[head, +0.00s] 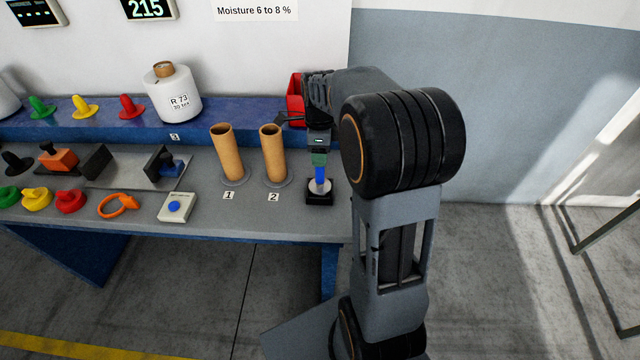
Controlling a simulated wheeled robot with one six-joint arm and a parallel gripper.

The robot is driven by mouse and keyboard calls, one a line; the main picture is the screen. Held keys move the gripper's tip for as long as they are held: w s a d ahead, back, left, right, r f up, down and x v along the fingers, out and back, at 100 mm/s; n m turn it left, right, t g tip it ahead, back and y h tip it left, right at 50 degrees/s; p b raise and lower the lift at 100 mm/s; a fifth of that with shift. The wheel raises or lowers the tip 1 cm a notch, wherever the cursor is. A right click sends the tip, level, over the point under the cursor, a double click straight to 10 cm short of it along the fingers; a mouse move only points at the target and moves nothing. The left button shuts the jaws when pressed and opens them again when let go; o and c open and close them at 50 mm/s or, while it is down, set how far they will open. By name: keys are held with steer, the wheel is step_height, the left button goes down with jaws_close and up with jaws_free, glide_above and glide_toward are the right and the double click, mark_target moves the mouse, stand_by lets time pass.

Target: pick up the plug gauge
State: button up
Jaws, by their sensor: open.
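The plug gauge (320,174) looks like the small upright piece with a blue middle and a green upper part. It stands on a pale disc on a small black base (319,199) at the right end of the bench. My gripper (319,152) points down right over it, with the jaws open, at about the height of the green part. The fingertips are small and dark here, and I cannot tell whether they touch the gauge. My arm comes in from the right and hides the space behind.
Two brown tubes (228,155) (272,155) stand just left of the gauge. A red bin (295,99) sits behind my wrist. A white bobbin (173,93) stands on the blue shelf. A white box with a blue button (178,206) lies at the front. Floor right of the bench is open.

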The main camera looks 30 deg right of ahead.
glide_above(320, 182)
steer(key=shift+w+d+f+p, duration=0.1)
steer(key=shift+w+f, duration=0.05)
steer(key=shift+f, duration=0.7)
steer(key=shift+w+d+f+p, duration=0.1)
steer(key=shift+w+f, duration=0.05)
steer(key=shift+f, duration=0.7)
steer(key=shift+w+f+p, duration=0.1)
steer(key=shift+w+f, duration=0.05)
steer(key=shift+f, duration=0.7)
steer(key=shift+c, duration=0.2)
jaws_close()
